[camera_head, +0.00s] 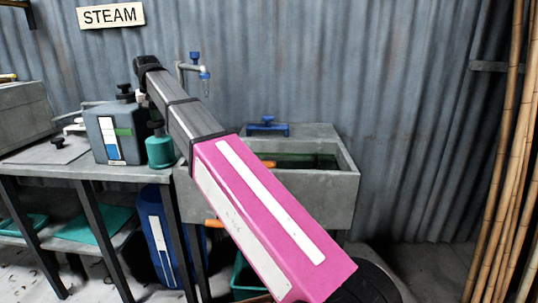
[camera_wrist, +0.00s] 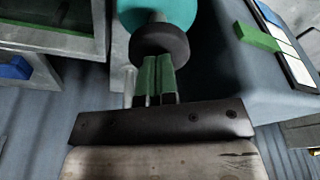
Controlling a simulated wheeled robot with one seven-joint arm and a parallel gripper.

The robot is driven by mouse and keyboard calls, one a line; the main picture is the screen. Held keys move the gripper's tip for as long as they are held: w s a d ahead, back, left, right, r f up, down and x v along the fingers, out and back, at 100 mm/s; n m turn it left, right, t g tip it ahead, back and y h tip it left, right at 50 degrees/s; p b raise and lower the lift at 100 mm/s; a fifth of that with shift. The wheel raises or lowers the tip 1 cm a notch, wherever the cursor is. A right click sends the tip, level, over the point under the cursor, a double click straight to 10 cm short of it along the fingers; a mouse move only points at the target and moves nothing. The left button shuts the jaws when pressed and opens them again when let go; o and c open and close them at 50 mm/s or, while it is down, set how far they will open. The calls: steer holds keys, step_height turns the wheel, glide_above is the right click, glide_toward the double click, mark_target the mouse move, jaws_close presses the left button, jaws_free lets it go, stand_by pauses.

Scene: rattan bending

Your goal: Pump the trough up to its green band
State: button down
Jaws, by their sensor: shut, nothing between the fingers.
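A grey tank (camera_head: 97,118) stands on the bench in the head view. Its gauge has a green band (camera_head: 123,132), with white and blue below it; the blue stays under the band. The gauge (camera_wrist: 285,45) also shows in the wrist view. A teal pump-like body (camera_head: 160,151) with a dark knob (camera_head: 155,125) stands beside the tank. In the wrist view, my gripper (camera_wrist: 158,66) is shut and empty, its green fingertips at the dark knob (camera_wrist: 160,47); I cannot tell whether they touch. The fingers are not clear in the head view. A concrete trough (camera_head: 345,185) stands right.
A blue tap-like handle (camera_head: 268,126) sits on the concrete trough's back rim. A blue-topped pipe (camera_head: 195,65) stands behind my arm. A blue container (camera_head: 158,235) stands below. Bamboo poles (camera_head: 508,150) line the right edge. A STEAM sign (camera_head: 110,16) hangs on the wall.

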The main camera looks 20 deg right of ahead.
steer(key=shift+f, duration=1.35)
steer(key=shift+r, duration=3.3)
steer(key=shift+f, duration=0.1)
steer(key=shift+f, duration=3.25)
steer(key=shift+r, duration=3.35)
